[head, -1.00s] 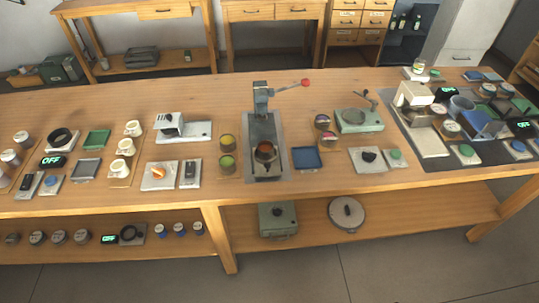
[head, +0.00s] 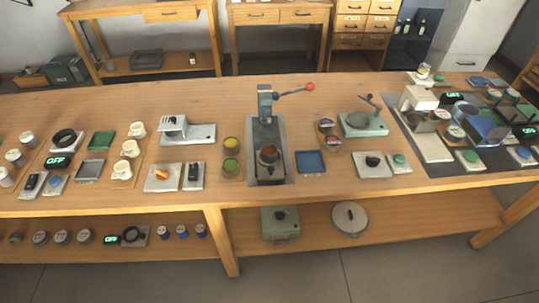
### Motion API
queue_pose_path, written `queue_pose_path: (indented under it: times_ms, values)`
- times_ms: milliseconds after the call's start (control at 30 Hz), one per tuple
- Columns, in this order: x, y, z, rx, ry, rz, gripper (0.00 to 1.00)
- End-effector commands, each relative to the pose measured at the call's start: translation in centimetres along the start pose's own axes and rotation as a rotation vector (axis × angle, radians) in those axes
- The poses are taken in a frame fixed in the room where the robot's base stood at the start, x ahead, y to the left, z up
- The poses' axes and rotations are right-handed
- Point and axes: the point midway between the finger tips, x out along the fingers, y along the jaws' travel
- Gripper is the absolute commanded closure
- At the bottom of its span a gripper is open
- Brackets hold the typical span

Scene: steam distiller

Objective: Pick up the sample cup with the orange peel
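Several small sample cups stand on the workbench around the grey lever press (head: 268,150). Left of the press are a cup with yellow contents (head: 231,144) and, in front of it, a cup with green contents (head: 231,166). Right of the press are a cup with dark purplish contents (head: 325,125) and a cup with reddish contents (head: 332,144). The contents are too small to tell which is orange peel. My gripper is not in the head view.
A blue tray (head: 310,161) lies right of the press. The press lever ends in a red knob (head: 310,87). White cups (head: 130,148) and a switch plate with an orange knob (head: 163,177) stand to the left. Crowded apparatus (head: 419,100) fills the right end. The bench's back strip is mostly clear.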

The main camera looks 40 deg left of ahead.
Motion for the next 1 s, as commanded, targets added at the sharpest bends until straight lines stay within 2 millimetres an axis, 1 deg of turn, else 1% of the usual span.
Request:
queue_pose_path:
  times_ms: [400, 700, 767, 1000]
  values:
    - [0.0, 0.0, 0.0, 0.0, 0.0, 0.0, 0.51]
    - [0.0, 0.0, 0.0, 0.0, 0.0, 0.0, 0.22]
    - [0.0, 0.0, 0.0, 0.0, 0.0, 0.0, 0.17]
    - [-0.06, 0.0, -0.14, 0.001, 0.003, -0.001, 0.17]
